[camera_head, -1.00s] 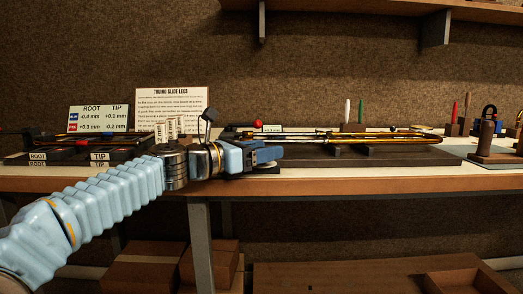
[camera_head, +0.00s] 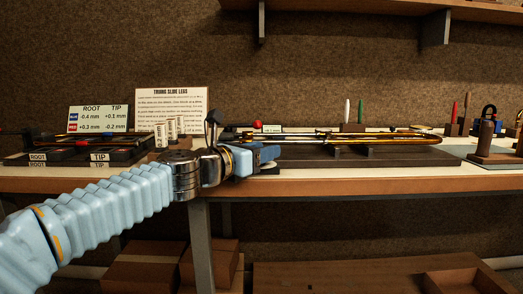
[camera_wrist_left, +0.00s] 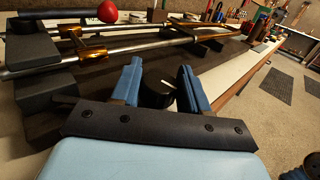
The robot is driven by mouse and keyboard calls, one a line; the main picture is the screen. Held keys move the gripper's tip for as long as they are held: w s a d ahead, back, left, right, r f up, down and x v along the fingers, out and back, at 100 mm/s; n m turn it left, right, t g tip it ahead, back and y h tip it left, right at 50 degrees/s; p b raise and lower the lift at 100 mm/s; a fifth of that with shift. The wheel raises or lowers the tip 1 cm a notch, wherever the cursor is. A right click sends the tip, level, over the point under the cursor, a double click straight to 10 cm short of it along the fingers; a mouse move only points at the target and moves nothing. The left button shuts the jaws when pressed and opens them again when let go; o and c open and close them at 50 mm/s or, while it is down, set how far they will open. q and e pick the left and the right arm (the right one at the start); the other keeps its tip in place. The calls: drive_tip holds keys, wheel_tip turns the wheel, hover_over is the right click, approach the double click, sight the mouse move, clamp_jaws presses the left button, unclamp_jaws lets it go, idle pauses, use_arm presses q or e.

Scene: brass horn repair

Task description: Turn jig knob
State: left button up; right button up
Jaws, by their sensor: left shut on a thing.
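The jig knob (camera_wrist_left: 158,96) is black and round with a white mark, and shows between my left gripper's two blue fingers in the left wrist view. My left gripper (camera_wrist_left: 162,88) is shut on it. In the head view, my left gripper (camera_head: 268,155) is at the left front end of the jig, and the knob is hidden behind it. The jig (camera_head: 400,154) is a long dark base carrying brass and silver slide tubes (camera_wrist_left: 130,46). A red ball-ended lever (camera_wrist_left: 107,12) is above the tubes. My right gripper is out of view.
The bench's front edge (camera_head: 340,186) runs just below the gripper. Left of it are dark ROOT and TIP blocks (camera_head: 115,156), a figure card (camera_head: 98,119) and a text sign (camera_head: 172,103). Tools and a wooden stand (camera_head: 484,140) are at the right.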

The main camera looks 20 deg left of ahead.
use_arm(q)
drive_tip(key=shift+n+t+y, duration=0.5)
drive_tip(key=shift+n+y, duration=0.2)
drive_tip(key=shift+y, duration=0.3)
drive_tip(key=shift+n+y, duration=0.3)
drive_tip(key=shift+y, duration=0.2)
drive_tip(key=shift+n+t+y, duration=0.3)
drive_tip(key=shift+n+y, duration=0.2)
drive_tip(key=shift+y, duration=0.2)
drive_tip(key=n+y, duration=0.1)
drive_tip(key=y, duration=0.1)
drive_tip(key=shift+d+n+y, duration=0.15)
drive_tip(key=shift+n+y, duration=0.15)
drive_tip(key=n+y, duration=0.2)
drive_tip(key=y, duration=0.1)
drive_tip(key=n+y, duration=0.2)
drive_tip(key=y, duration=0.2)
drive_tip(key=shift+d+f+n, duration=0.1)
drive_tip(key=shift+f+n, duration=0.05)
drive_tip(key=shift+n, duration=0.15)
drive_tip(key=n+g+y, duration=0.2)
drive_tip(key=y, duration=0.1)
drive_tip(key=shift+n+y+b, duration=0.3)
drive_tip(key=shift+y+b, duration=0.05)
drive_tip(key=shift+y, duration=0.05)
drive_tip(key=shift+n+g+y, duration=1.7)
drive_tip(key=shift+g+y, duration=0.2)
drive_tip(key=shift+y, duration=0.1)
drive_tip(key=shift+r, duration=0.2)
